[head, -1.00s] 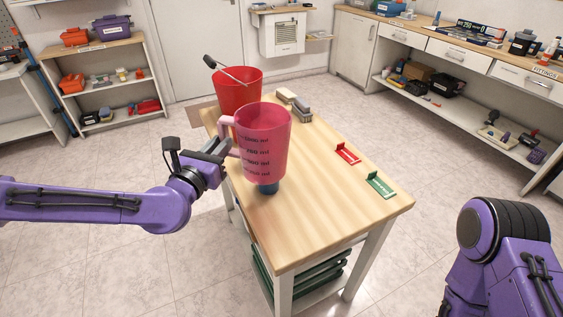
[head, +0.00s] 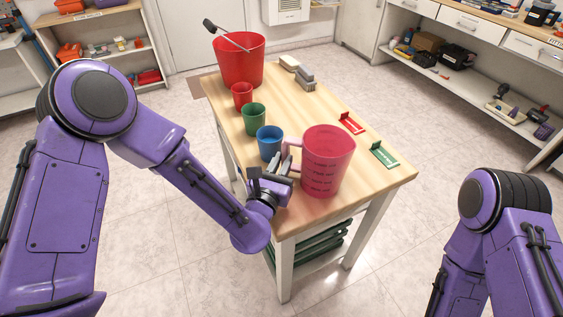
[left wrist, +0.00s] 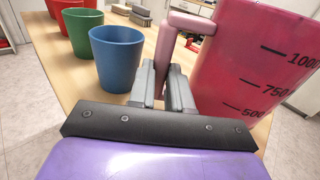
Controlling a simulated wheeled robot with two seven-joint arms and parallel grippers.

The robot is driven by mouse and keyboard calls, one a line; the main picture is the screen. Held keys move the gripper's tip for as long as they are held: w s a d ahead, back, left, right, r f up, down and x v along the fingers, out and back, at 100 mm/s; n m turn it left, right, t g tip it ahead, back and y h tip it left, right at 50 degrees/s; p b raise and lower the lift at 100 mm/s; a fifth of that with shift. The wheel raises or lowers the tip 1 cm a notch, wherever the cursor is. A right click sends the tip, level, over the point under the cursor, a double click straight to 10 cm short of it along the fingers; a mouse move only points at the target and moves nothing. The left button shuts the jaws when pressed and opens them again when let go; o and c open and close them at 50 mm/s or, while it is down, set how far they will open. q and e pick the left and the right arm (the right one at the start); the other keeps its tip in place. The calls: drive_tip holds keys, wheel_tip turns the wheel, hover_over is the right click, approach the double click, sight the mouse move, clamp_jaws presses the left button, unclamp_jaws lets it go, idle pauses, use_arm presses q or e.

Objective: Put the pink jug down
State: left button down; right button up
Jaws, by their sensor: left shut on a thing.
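The pink jug (head: 329,165), translucent with dark measuring marks, is upright over the near end of the wooden table (head: 352,210). It also shows in the left wrist view (left wrist: 262,60), at the right. My left gripper (head: 285,165) is at the jug's left side, shut on its handle (left wrist: 172,45); its fingers (left wrist: 166,88) show on either side of the handle's lower part. I cannot tell whether the jug's base touches the table top. My right arm is at the lower right, with its gripper out of view.
A blue cup (head: 269,143), a green cup (head: 254,119) and a red cup (head: 242,95) stand in a row along the left edge. A red bucket (head: 238,62) stands behind them. Red (head: 352,123) and green (head: 384,154) signs lie near the right edge. The table's middle is clear.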

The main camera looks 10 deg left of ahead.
use_arm(q)
drive_tip(key=shift+f, duration=0.1)
drive_tip(key=c, duration=1.1)
unclamp_jaws()
drive_tip(key=shift+o, duration=0.2)
drive_tip(key=shift+r, duration=0.4)
drive_tip(key=s, duration=0.2)
drive_tip(key=s+a+b, duration=0.1)
drive_tip(key=s, duration=0.5)
drive_tip(key=shift+s+a+f+b, duration=0.15)
drive_tip(key=shift+s+f+b, duration=0.1)
drive_tip(key=shift+f+b, duration=0.1)
drive_tip(key=s+p, duration=0.1)
drive_tip(key=s+r+p, duration=0.1)
drive_tip(key=p, duration=0.1)
drive_tip(key=shift+s+a, duration=0.15)
drive_tip(key=shift+a, duration=0.05)
drive_tip(key=shift+s+a+f+p, duration=0.15)
drive_tip(key=shift+s+f+p, duration=0.25)
drive_tip(key=shift+s+p, duration=0.15)
